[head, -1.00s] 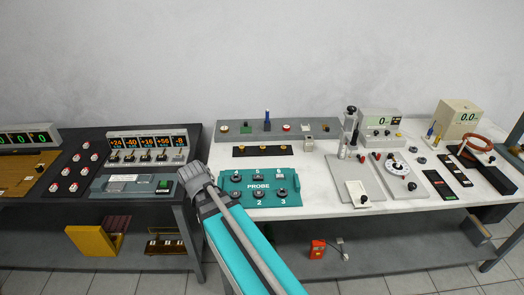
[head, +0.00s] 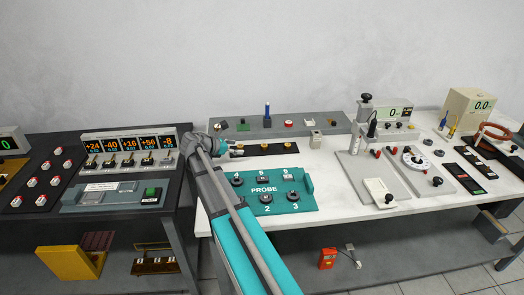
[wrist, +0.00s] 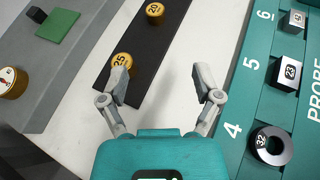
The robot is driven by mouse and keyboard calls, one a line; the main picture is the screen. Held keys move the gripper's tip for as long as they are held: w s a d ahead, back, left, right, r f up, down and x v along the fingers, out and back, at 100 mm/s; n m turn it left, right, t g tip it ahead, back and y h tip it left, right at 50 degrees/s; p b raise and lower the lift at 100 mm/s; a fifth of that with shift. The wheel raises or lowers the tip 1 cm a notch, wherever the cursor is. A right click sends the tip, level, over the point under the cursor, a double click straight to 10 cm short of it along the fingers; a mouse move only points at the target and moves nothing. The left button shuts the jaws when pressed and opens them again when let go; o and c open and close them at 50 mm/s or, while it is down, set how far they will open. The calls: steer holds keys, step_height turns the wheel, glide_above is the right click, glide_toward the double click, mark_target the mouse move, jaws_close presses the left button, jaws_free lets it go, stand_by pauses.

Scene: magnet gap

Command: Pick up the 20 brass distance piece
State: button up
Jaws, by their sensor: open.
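Brass distance pieces stand in a row on a black strip (head: 276,150) on the white table. In the wrist view one brass piece (wrist: 121,61) is marked 25. Farther up the black strip (wrist: 152,58) is the brass piece (wrist: 155,10) whose mark looks like 20, cut by the top edge; it appears to be the middle piece (head: 264,147) in the head view. My gripper (wrist: 160,76) is open and empty. Its left finger appears beside or over the 25 piece; the 20 piece lies ahead of the fingertips. In the head view my gripper (head: 234,148) is at the strip's left end.
A teal PROBE tray (head: 300,205) with several numbered dark pieces lies in front of the strip. A grey shelf (head: 335,122) with small items runs behind it. A small metal block (head: 316,141) stands right of the strip. A press-like stand (head: 365,110) is farther right.

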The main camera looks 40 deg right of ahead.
steer(key=shift+w+d+r+n+h, duration=0.15)
steer(key=shift+w+d+n+h, duration=0.2)
steer(key=shift+w, duration=0.2)
steer(key=shift+d, duration=0.1)
steer(key=shift+d, duration=0.1)
steer(key=b, duration=0.3)
glide_toward(264, 145)
steer(key=x, duration=0.3)
steer(key=shift+w+d+f, duration=0.2)
steer(key=shift+d+f, duration=0.05)
steer(key=shift+d, duration=0.05)
steer(key=shift+s+d+f, duration=0.1)
steer(key=shift+d+f, duration=0.05)
steer(key=shift+d, duration=0.45)
steer(key=shift+b+x, duration=1.2)
steer(key=shift+x, duration=1.4)
steer(key=shift+s, duration=0.2)
